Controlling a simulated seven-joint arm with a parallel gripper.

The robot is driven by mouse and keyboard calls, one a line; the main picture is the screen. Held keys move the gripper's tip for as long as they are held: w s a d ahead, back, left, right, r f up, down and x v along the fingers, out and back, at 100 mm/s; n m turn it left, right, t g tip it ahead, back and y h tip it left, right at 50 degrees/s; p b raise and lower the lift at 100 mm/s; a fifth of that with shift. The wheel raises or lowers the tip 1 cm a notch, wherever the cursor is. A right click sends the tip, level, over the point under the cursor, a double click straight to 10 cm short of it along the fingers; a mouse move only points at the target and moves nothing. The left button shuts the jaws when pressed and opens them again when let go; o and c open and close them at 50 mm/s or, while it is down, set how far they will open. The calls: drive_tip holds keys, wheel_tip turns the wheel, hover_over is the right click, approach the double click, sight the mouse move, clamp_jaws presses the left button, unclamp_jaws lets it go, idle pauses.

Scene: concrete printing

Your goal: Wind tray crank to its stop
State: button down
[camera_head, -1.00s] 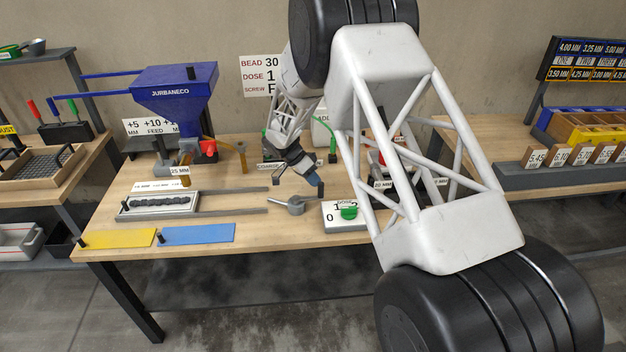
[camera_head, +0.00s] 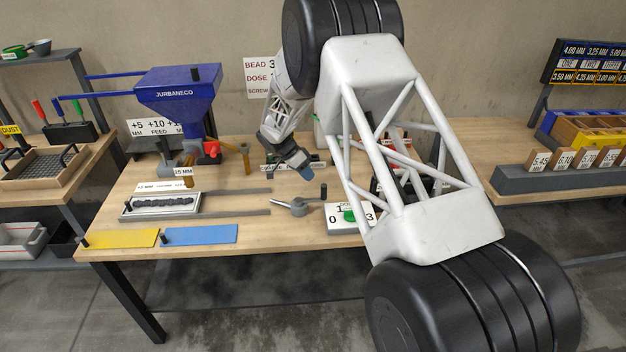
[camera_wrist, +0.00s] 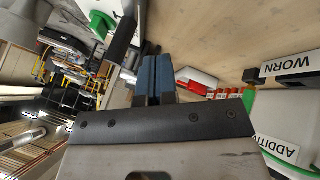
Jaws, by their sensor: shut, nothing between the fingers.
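The crank (camera_head: 297,206) is a grey hub and arm on the bench top, with an upright black handle (camera_head: 323,191) at its right end. The tray (camera_head: 128,209) is pale and holds a dark lumpy bead, left of the crank between grey rails. My gripper (camera_head: 306,173) is above and slightly left of the handle, apart from it, pointing down to the right. In the wrist view its blue fingertips (camera_wrist: 157,75) are together with nothing between them. A black post (camera_wrist: 123,38) beyond them there looks like the crank handle.
A dose dial with a green knob (camera_head: 349,215) stands just right of the crank, partly behind my arm. Yellow (camera_head: 122,239) and blue (camera_head: 200,234) plates lie along the front edge. A blue hopper (camera_head: 178,92) stands at back left. My arm hides the bench's right part.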

drive_tip(key=v, duration=0.9)
drive_tip(key=shift+s, duration=0.15)
drive_tip(key=shift+r, duration=0.2)
drive_tip(key=s+d+r+n+t+y, duration=0.1)
drive_tip(key=s+d+r+n, duration=0.1)
drive_tip(key=s+d+r, duration=0.4)
drive_tip(key=s+d+r+n+y, duration=0.2)
drive_tip(key=s+r, duration=0.6)
drive_tip(key=s, duration=0.2)
drive_tip(key=s+d+r+n+t+y, duration=0.1)
drive_tip(key=s+d+r+n, duration=0.1)
drive_tip(key=s+d+r, duration=0.35)
drive_tip(key=s+d+r+n+t+y, duration=0.1)
drive_tip(key=s+n, duration=0.2)
drive_tip(key=s, duration=1.4)
drive_tip(key=s+d+r+n+t+y, duration=0.1)
drive_tip(key=s+d+n+t, duration=0.1)
drive_tip(key=s, duration=1.5)
drive_tip(key=shift+s+d+r+n+y, duration=0.2)
drive_tip(key=shift+d+r+n+y, duration=0.15)
drive_tip(key=shift+n, duration=0.45)
